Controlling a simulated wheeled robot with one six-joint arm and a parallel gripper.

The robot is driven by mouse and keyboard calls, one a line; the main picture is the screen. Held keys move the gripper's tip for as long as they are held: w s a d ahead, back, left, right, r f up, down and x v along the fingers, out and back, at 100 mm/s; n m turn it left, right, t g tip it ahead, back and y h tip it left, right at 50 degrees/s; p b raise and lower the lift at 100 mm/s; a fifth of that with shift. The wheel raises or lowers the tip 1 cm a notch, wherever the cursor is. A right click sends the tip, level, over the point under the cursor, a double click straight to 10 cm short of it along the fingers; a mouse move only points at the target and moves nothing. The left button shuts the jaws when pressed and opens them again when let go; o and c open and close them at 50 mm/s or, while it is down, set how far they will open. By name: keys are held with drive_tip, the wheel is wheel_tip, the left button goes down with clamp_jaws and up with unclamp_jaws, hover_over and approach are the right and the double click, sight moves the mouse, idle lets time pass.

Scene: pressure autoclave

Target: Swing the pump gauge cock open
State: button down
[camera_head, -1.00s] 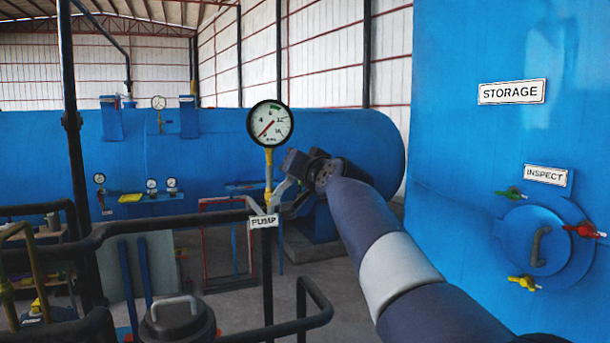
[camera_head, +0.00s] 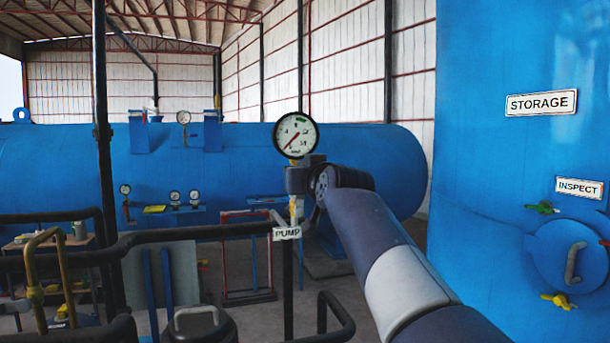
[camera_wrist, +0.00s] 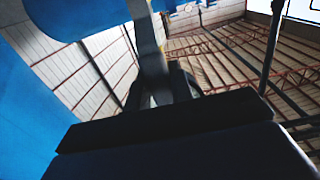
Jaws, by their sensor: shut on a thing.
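The pump gauge (camera_head: 295,135) is a round white dial on a thin yellowish stem above the black pipe, over the PUMP label (camera_head: 287,233). The cock sits on this stem, mostly hidden by my gripper and small in the head view. A pale lever-like piece (camera_head: 278,219) shows just left of the stem. My gripper (camera_head: 300,211) is at the stem just below the dial, with my wrist right behind it. In the wrist view my gripper (camera_wrist: 165,88) is shut around a grey bar-like piece (camera_wrist: 148,40), seemingly the cock handle.
Black pipes (camera_head: 190,232) run across the front, with a vertical black pipe (camera_head: 102,130) at left. The blue storage tank (camera_head: 500,60) with its inspection hatch (camera_head: 580,255) stands close at right. A long blue vessel (camera_head: 60,175) lies behind.

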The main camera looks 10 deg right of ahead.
drive_tip(key=shift+f, duration=0.1)
drive_tip(key=c, duration=1.2)
unclamp_jaws()
drive_tip(key=shift+c, duration=0.2)
drive_tip(key=s+d+b, duration=0.2)
drive_tip(key=s+b, duration=0.1)
drive_tip(key=s, duration=0.7)
drive_tip(key=shift+s+b, duration=0.35)
drive_tip(key=shift+b, duration=0.05)
drive_tip(key=w+p, duration=0.1)
drive_tip(key=w, duration=0.2)
drive_tip(key=w+a+p, duration=0.1)
drive_tip(key=w, duration=0.3)
drive_tip(key=w+a+p, duration=0.1)
drive_tip(key=w, duration=0.2)
drive_tip(key=shift+w+p, duration=0.3)
drive_tip(key=shift+p, duration=0.1)
